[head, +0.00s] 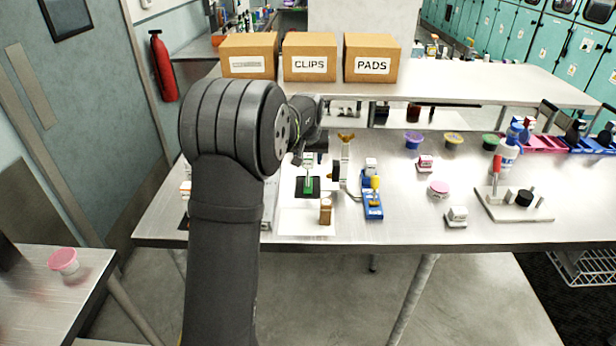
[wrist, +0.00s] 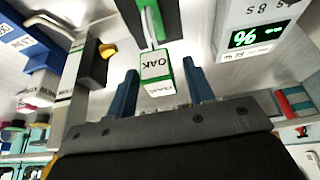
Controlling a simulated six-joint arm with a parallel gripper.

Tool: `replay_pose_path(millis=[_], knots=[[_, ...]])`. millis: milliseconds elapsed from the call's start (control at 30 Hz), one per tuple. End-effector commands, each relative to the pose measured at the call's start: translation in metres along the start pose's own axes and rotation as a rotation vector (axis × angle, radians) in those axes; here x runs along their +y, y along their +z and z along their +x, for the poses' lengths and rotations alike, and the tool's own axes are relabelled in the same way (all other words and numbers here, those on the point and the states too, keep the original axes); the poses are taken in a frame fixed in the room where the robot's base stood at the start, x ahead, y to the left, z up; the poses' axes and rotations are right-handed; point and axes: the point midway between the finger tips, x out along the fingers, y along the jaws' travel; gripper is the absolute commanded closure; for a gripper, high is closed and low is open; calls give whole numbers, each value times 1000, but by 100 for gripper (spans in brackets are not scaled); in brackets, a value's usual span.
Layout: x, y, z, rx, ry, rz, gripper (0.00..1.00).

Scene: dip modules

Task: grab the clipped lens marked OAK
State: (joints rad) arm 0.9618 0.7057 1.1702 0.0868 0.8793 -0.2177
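The lens marked OAK is a small white and green block (wrist: 156,72), in the middle of the wrist view, with OAK on its face. In the head view, a green piece (head: 308,187) stands on a black pad below my wrist; my fingers are hard to make out there.
Small tubs and blocks lie farther right. Three cardboard boxes (head: 309,58) stand on the rear bench. A display (wrist: 245,38) is right in the wrist view.

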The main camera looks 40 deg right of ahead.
Motion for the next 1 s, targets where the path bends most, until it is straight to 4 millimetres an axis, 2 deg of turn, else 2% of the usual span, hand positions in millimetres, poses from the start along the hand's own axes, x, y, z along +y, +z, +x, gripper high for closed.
replay_pose_path(millis=[33, 200, 233, 633, 767, 900, 1000], knots=[[0, 0, 0, 0, 0, 0, 63], [0, 0, 0, -1, 0, 0, 96], [0, 0, 0, -1, 0, 0, 100], [0, -2, -5, 0, 0, 0, 100], [0, -7, -16, 1, 0, 0, 100], [0, -15, -36, 2, 0, 0, 100], [0, 2, -40, 0, 0, 1, 100]])
